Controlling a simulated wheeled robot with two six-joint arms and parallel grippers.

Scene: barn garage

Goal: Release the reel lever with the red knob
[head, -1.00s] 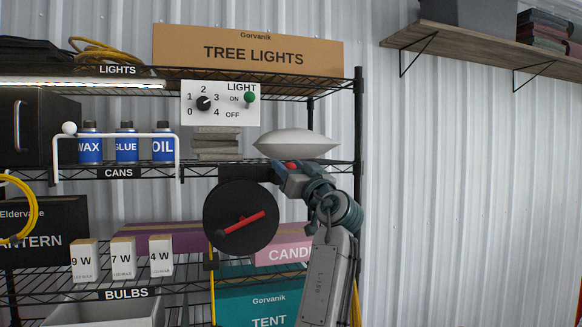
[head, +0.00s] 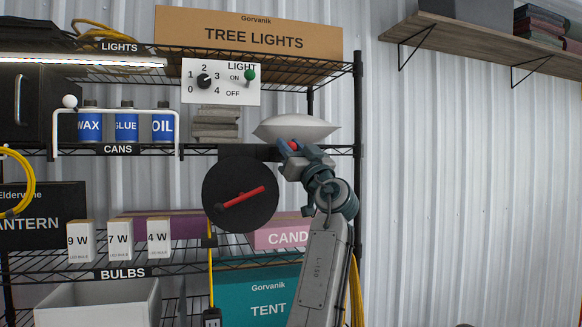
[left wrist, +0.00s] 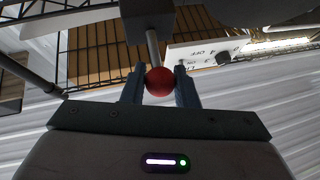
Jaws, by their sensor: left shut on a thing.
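The reel (head: 232,176) is a black disc with a red crank bar (head: 240,197), mounted below the cans shelf in the head view. A red knob (head: 294,145) shows to its upper right, just under a pale lens-shaped object. In the left wrist view the red knob (left wrist: 159,82) sits at the end of a grey lever rod (left wrist: 152,48). My left gripper (head: 290,148) is at the knob. In the left wrist view its two fingers (left wrist: 159,88) are closed on either side of the knob. My right gripper is in neither view.
The pale lens-shaped object (head: 296,129) lies on the shelf just above my gripper. A light switch panel (head: 220,91) hangs above left. A yellow cable (head: 211,270) hangs below the reel to a dark plug (head: 212,318).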

